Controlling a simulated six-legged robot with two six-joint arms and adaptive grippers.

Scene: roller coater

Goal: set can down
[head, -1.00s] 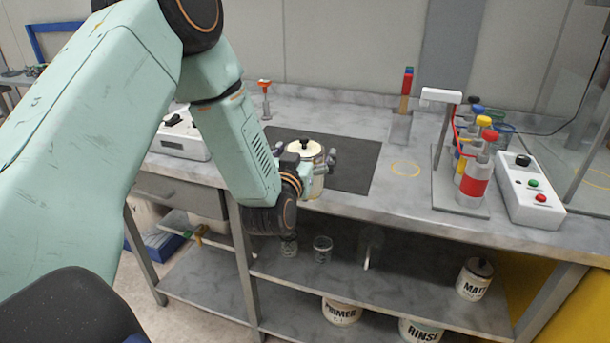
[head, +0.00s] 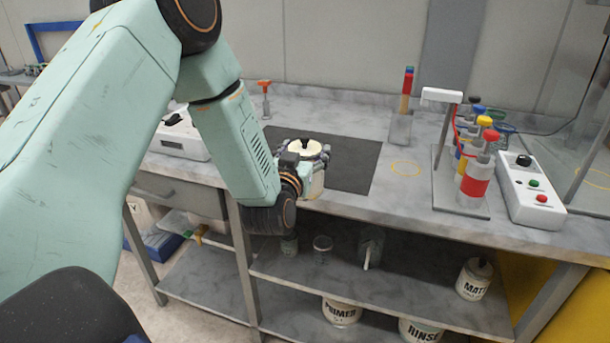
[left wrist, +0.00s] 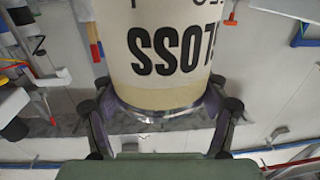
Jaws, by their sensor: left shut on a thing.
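A cream can (head: 305,147) with a dark knob on its lid is in the head view, at the front of the bench. In the left wrist view the can (left wrist: 165,50) fills the middle, its black "GLOSS" lettering upside down and partly cut off. My left gripper (head: 311,160) is shut on the can, with its fingers around both sides; they also show in the left wrist view. The can looks upright in the head view. Its underside is hidden, so I cannot tell whether it touches the bench. My right gripper is not in view.
A dark mat (head: 350,165) lies behind the can. A yellow ring (head: 405,168) marks bare bench to its right. A rack of colour-capped bottles (head: 475,180) and a white button box (head: 530,190) stand farther right. Pots and glass jars sit on the shelf below.

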